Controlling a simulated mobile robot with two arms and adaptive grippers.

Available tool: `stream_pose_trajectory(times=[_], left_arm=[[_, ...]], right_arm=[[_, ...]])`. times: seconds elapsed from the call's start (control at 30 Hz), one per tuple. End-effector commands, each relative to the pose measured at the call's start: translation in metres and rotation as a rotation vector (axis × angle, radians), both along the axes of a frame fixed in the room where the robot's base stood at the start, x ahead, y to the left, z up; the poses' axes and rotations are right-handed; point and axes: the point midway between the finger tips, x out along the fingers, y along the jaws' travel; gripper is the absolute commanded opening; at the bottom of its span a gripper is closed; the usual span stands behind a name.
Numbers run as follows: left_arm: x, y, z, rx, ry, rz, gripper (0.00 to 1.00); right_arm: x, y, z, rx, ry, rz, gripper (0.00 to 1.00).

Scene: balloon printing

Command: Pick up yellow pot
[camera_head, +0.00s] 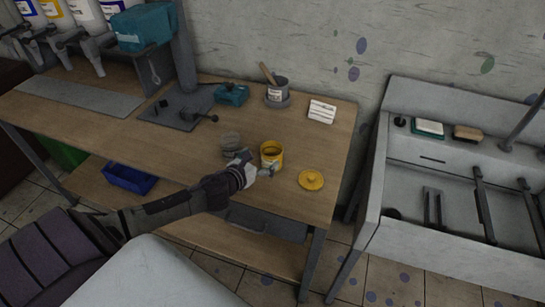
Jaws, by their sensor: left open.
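The yellow pot (272,151) stands upright and uncovered on the wooden table, near its front right. It has a pale label, and its inside looks dark. A yellow lid (311,180) lies flat on the table to the right of the pot. My left gripper (268,171) is at the front of the pot, its fingers open and overlapping the pot's lower front in the picture. I cannot tell whether they touch it. My right gripper is not in view.
A grey round container (231,142) stands just left of the pot. Behind are a grey pot with a wooden handle (277,95), a white stack (322,111) and a teal box (232,94). A sink unit (437,160) stands at right. The table's right end (335,140) is clear.

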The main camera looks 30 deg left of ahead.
Motion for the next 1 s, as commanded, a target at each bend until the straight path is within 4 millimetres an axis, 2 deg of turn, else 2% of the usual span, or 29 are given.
stream_pose_trajectory(times=[0.17,0.4,0.5,0.77,0.87,1.0], left_arm=[[0.011,-0.001,-0.002,-0.002,0.000,0.001,1.00],[0.045,-0.006,-0.012,-0.004,0.000,0.002,1.00],[0.052,-0.005,-0.015,-0.002,0.001,0.002,1.00],[0.054,-0.005,-0.017,0.000,0.002,-0.001,1.00],[0.054,-0.005,-0.017,0.000,0.002,0.000,0.87],[0.054,-0.005,-0.017,0.000,0.001,0.000,0.63]], right_arm=[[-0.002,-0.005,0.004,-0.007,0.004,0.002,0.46],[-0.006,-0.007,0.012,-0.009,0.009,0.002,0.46],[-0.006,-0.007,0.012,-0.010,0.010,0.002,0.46],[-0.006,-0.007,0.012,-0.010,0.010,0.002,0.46],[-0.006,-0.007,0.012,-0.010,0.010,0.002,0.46],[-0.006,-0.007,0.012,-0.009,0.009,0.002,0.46]])
